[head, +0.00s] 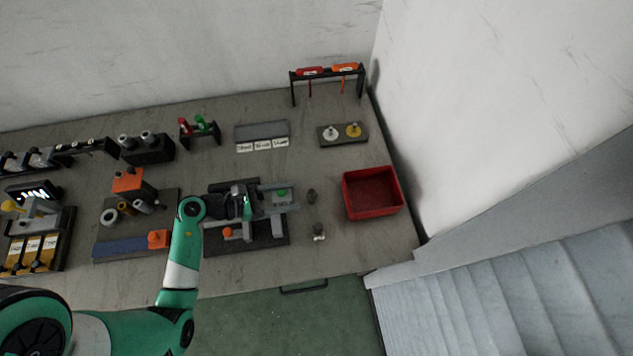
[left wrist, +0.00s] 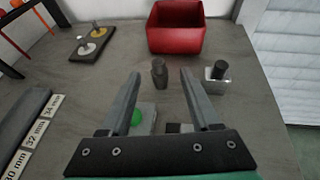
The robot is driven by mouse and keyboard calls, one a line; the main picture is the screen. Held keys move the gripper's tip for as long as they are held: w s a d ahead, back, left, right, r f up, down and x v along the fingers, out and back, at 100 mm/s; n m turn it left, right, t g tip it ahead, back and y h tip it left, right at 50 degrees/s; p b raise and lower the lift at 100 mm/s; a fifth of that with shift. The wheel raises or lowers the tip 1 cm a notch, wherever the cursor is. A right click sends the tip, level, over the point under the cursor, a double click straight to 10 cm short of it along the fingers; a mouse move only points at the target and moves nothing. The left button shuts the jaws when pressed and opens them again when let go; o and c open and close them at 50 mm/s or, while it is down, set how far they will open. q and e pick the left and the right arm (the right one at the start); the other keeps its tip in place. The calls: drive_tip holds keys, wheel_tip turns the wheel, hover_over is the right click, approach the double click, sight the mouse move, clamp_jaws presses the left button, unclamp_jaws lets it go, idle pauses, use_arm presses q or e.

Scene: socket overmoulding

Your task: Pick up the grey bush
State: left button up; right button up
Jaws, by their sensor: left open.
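I cannot tell how much gap is left, and no contact is visible. In the head view my left gripper (head: 283,203) is over the fixture, its fingers hard to make out. My right gripper is not in view.
The fixture (head: 265,240) with a green button lies below the left gripper. A plate with two pegs (head: 343,135) is at the back.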

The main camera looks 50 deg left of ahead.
sight(315, 192)
use_arm(q)
drive_tip(key=shift+s+a+f, duration=0.4)
drive_tip(key=shift+a+f, duration=0.05)
drive_tip(key=shift+a, duration=0.1)
drive_tip(key=shift+w+r, duration=0.15)
drive_tip(key=b+x, duration=0.1)
drive_tip(key=x, duration=0.5)
drive_tip(key=shift+w+d, duration=0.1)
drive_tip(key=shift+w, duration=0.25)
drive_tip(key=b+x, duration=0.1)
drive_tip(key=x, duration=0.1)
drive_tip(key=b+x, duration=0.1)
drive_tip(key=x, duration=0.2)
drive_tip(key=shift+s+d, duration=0.25)
drive_tip(key=shift+w, duration=0.2)
clamp_jaws()
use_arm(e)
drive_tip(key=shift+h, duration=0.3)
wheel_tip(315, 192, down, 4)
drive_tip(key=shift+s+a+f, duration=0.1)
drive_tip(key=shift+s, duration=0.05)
